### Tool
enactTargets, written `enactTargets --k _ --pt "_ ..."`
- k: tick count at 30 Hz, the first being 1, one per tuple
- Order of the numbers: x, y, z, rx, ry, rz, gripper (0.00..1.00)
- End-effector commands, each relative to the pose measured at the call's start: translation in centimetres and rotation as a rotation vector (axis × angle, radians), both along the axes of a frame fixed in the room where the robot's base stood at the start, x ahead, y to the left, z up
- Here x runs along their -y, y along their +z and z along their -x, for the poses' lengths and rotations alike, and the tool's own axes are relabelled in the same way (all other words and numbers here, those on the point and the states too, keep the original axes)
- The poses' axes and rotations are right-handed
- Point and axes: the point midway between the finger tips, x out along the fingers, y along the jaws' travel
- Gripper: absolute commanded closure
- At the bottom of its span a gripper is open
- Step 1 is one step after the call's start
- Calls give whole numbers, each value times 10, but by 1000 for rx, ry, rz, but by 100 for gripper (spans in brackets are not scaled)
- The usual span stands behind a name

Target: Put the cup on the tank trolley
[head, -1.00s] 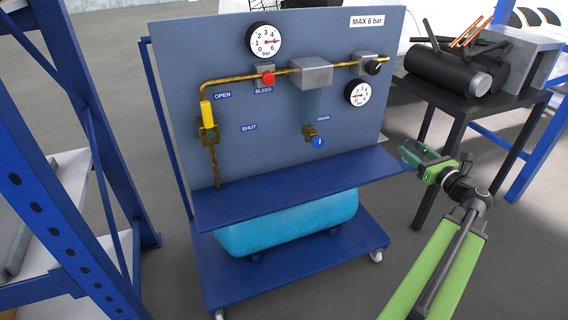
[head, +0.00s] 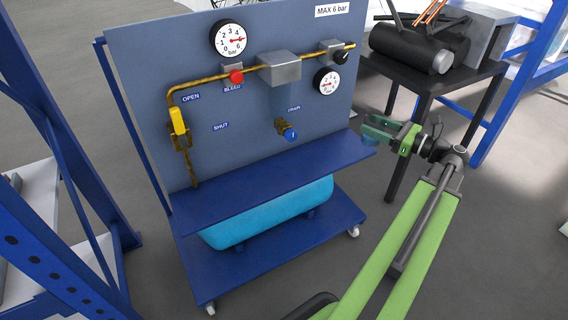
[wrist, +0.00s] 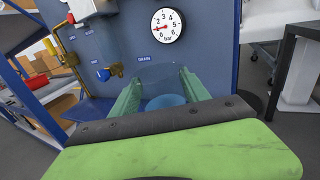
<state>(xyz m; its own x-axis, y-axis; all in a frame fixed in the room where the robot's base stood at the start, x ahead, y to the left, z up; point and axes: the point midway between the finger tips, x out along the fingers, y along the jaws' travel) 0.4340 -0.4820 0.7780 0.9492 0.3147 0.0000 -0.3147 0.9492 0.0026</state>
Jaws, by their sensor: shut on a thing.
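The tank trolley is blue, with an upright grey-blue panel, a flat shelf (head: 270,182) and a light-blue tank (head: 268,215) below the shelf. My gripper (head: 372,128) is just right of the panel, by the right end of the shelf and apparently above its level. It is shut on a see-through bluish cup (head: 370,141), partly hidden by the fingers. In the wrist view, the cup (wrist: 166,102) sits between the two green fingers (wrist: 160,78), with the panel behind it. Whether the cup is over the shelf or just outside its edge I cannot tell.
The panel carries gauges (head: 233,39), brass pipe, a yellow lever (head: 178,121) and a blue drain knob (head: 291,135). The shelf top is bare. A dark table (head: 425,85) with a black compressor stands right. A blue rack (head: 45,230) stands left.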

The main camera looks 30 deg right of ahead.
Motion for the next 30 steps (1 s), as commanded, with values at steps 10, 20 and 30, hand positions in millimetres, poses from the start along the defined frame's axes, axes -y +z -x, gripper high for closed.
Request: enactTargets --k 10,20,30 --pt "-9 -57 -78 0 2 0 86" --pt "-14 -72 -117 0 -2 0 86" --pt "-15 -116 -117 0 -2 0 86"
